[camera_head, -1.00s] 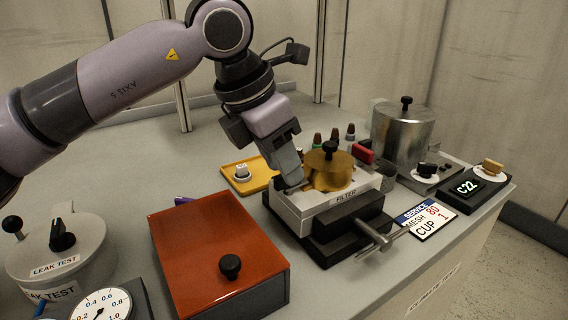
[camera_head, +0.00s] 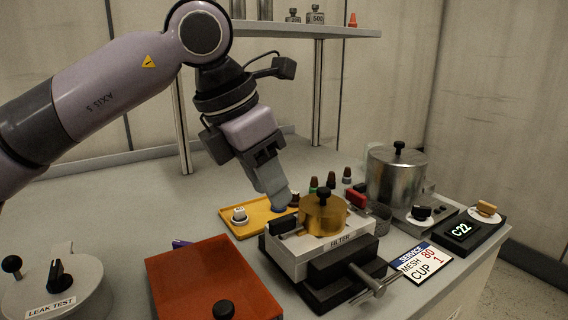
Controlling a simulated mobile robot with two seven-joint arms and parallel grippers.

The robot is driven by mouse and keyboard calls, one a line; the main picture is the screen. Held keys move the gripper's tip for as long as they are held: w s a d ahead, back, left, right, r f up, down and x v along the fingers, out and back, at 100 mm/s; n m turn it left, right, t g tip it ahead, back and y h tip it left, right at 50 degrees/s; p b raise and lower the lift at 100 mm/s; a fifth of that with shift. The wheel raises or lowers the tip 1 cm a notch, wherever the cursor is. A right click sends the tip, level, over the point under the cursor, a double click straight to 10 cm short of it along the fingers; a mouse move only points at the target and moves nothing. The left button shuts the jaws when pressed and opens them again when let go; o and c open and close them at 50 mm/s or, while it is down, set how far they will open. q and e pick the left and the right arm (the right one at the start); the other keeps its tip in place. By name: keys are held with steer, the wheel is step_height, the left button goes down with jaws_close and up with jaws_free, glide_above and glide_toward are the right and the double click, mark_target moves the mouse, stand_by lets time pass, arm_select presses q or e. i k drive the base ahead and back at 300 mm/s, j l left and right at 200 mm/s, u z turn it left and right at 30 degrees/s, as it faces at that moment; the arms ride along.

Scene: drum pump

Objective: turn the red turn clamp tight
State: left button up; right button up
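The red clamp piece (camera_head: 356,197) shows just behind and to the right of the brass lid (camera_head: 323,213) on the grey filter block (camera_head: 341,247), partly hidden by the lid. Whether it is tight cannot be told. The block sits in a black vise-like holder with a metal T-handle (camera_head: 370,283) at its front. My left gripper (camera_head: 279,205) points down, left of and behind the brass lid, in front of the yellow tray's right part in the picture. It appears apart from the red clamp. Its fingers overlap from this side, so their opening is unclear. My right gripper is not in view.
A yellow tray (camera_head: 247,230) lies behind the filter block. A red-topped box (camera_head: 205,284) is at front left. A steel pot (camera_head: 396,177) stands at back right. A label card (camera_head: 423,262) and a C22 display (camera_head: 461,231) lie to the right. A shelf (camera_head: 300,32) crosses above.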

mark_target(357, 201)
steer(key=k+l, duration=0.8)
